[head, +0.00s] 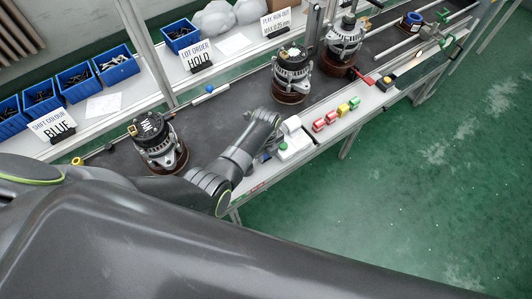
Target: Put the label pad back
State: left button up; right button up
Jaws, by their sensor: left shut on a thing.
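A small white block (291,124) stands just behind the device. Whether the held thing touches the bench surface cannot be told. My right gripper is not in view.
One alternator (158,142) stands left of my left wrist, and two more (292,75) (343,42) stand farther along the dark belt (225,112). Blue bins (76,79) and signs stand behind. Green floor (400,190) is open at right.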

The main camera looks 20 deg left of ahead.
pick_arm(q)
jog(key=shift+s, duration=0.1)
jog(key=o, duration=0.9)
